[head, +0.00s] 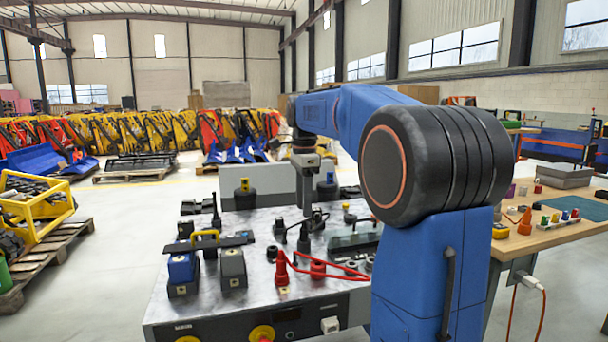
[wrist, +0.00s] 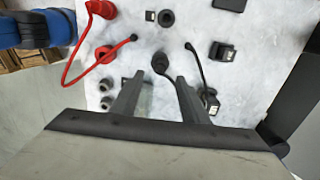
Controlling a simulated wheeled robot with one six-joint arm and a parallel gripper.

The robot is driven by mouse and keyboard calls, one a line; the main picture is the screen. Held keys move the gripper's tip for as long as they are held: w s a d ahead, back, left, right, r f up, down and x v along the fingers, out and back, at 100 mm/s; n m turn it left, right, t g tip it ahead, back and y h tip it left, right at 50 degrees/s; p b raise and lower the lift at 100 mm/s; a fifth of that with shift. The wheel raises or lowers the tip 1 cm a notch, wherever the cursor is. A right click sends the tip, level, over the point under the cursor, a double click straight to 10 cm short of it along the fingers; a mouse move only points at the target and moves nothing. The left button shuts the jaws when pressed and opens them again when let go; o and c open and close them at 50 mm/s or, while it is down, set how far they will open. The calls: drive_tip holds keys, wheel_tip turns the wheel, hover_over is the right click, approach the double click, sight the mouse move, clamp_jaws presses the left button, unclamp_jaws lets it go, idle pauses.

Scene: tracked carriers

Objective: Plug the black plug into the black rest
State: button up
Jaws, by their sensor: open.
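My gripper (wrist: 158,82) is open, with its two dark fingers apart and nothing held between them. In the head view it (head: 307,207) points down over the metal-topped bench. A round black piece, which looks like the black plug (wrist: 160,62), shows between and just beyond the fingertips. An upright black cone (head: 304,240) stands below my gripper in the head view; it may be the same piece. A thin black cable (wrist: 196,62) runs beside the right finger. A black ring-like piece (wrist: 166,17) lies farther up; I cannot tell whether it is the black rest.
A red plug (head: 282,272) and red cable (head: 345,272) lie near the bench's front, beside a red rest (head: 318,268). Blue and grey boxes (head: 182,270) stand at the left. Several small black fittings crowd the bench. A wooden table (head: 560,235) is at the right.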

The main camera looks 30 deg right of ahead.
wheel_tip(320, 180, up, 9)
idle(0.3)
idle(0.5)
drive_tip(key=s+a+f+n+t, duration=0.1)
drive_tip(key=s+a+f+n, duration=0.4)
drive_tip(key=s, duration=0.3)
drive_tip(key=s+a+f+n+t, duration=0.1)
drive_tip(key=s+a+f+n, duration=0.4)
drive_tip(key=s+a+n, duration=0.15)
drive_tip(key=s+a+f+n+t, duration=0.2)
drive_tip(key=s+a+f+n, duration=0.2)
drive_tip(key=s+f+n, duration=0.5)
drive_tip(key=s+f, duration=0.6)
drive_tip(key=f, duration=0.3)
drive_tip(key=shift+s+a+f+n+t, duration=0.15)
drive_tip(key=shift+s+f+n+t, duration=0.1)
drive_tip(key=shift+s+n+t, duration=0.15)
